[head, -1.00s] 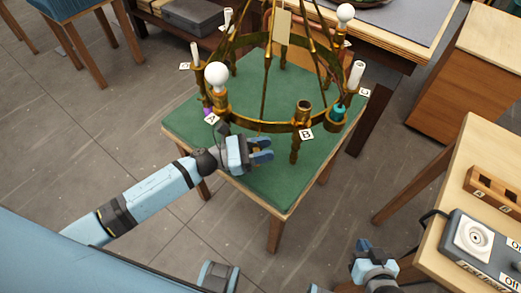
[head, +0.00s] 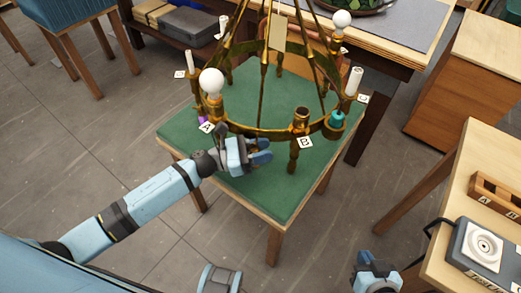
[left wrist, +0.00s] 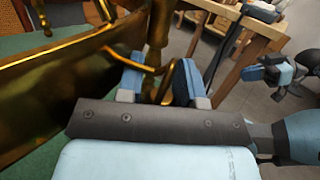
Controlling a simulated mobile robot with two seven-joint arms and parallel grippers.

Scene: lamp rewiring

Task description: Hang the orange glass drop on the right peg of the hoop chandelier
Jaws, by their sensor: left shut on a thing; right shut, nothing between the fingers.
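The brass hoop chandelier (head: 262,133) stands over the green-topped table. My left gripper (head: 265,152) is at the hoop's near side, just left of the label B. In the left wrist view its fingers (left wrist: 158,85) are shut on a small amber-gold piece, seemingly the orange glass drop (left wrist: 165,91), mostly hidden between them. A thin curved brass peg (left wrist: 135,61) passes at the fingertips beside the hoop band. I cannot tell whether the drop touches it. The drop is hidden in the head view. My right gripper (head: 376,262) is shut and empty, low at the right.
A teal drop (head: 336,119) and a purple drop (head: 202,119) hang on the hoop. White bulbs and candle sleeves rise from it. A side table (head: 455,215) with a grey switch box (head: 480,250) stands at right. Green tabletop (head: 265,195) is clear in front.

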